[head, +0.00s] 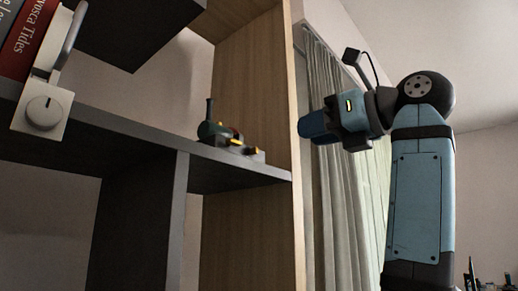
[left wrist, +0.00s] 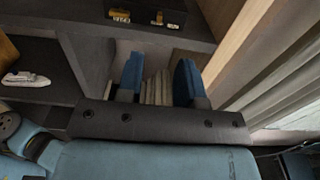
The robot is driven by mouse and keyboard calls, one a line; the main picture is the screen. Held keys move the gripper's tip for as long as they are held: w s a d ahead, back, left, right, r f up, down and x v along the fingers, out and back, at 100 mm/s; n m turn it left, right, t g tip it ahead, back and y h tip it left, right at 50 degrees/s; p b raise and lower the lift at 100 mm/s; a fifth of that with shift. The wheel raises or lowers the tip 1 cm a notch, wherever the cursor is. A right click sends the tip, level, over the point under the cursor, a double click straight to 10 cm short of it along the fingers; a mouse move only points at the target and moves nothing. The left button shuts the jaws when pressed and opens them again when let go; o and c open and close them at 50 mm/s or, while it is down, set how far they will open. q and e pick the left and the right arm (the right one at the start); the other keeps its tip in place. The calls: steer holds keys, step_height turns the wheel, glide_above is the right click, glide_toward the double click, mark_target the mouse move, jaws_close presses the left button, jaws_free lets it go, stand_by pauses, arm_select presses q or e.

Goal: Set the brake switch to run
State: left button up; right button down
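In the head view a white box with a round grey knob (head: 43,112) hangs at the front edge of the shelf at the far left. It looks like the brake switch. The knob has a short mark on its face, and I can read no lettering there. My left gripper (head: 312,125) is far to its right, in front of the curtain, pointing left and empty. In the left wrist view its two blue fingers (left wrist: 159,75) stand apart with a gap between them. The switch is not identifiable in that view. My right gripper is not in view.
A toy locomotive (head: 222,133) stands on the dark shelf (head: 235,170) between switch and gripper. Books (head: 25,40) and a metal bookend (head: 68,40) stand above the switch. A wooden upright panel (head: 245,85) borders the shelf. In the wrist view a white object (left wrist: 25,79) lies left.

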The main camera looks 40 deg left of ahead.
mark_target(257, 148)
arm_select(q)
steer(key=a, duration=0.8)
steer(key=w+a, duration=0.1)
steer(key=a, duration=0.3)
steer(key=shift+b, duration=0.3)
jaws_close()
